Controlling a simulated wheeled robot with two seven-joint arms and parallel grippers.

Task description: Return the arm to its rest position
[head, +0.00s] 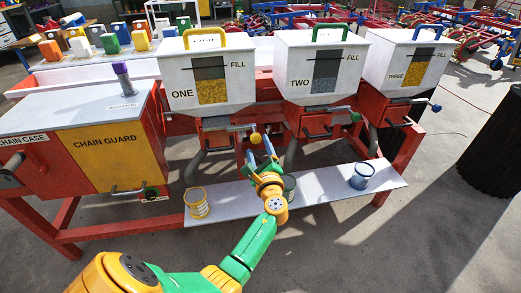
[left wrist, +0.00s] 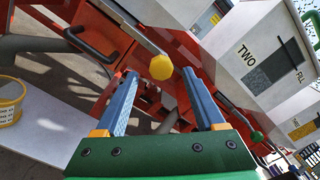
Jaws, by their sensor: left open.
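My left gripper (head: 260,152) is open and empty, reaching up in front of the planter between hoppers ONE (head: 205,74) and TWO (head: 320,68). In the left wrist view its two blue fingers (left wrist: 159,78) stand apart. A yellow knob (left wrist: 161,67) shows between and beyond the fingertips; I cannot tell whether they touch it. The knob also shows just above the fingers in the head view (head: 256,138). My right gripper is not in view.
A white shelf (head: 325,188) below the hoppers carries a yellow bucket (head: 197,203), a green one (head: 289,187) partly behind my arm, and a blue one (head: 361,177). A CHAIN GUARD box (head: 105,155) stands left. Open floor lies in front.

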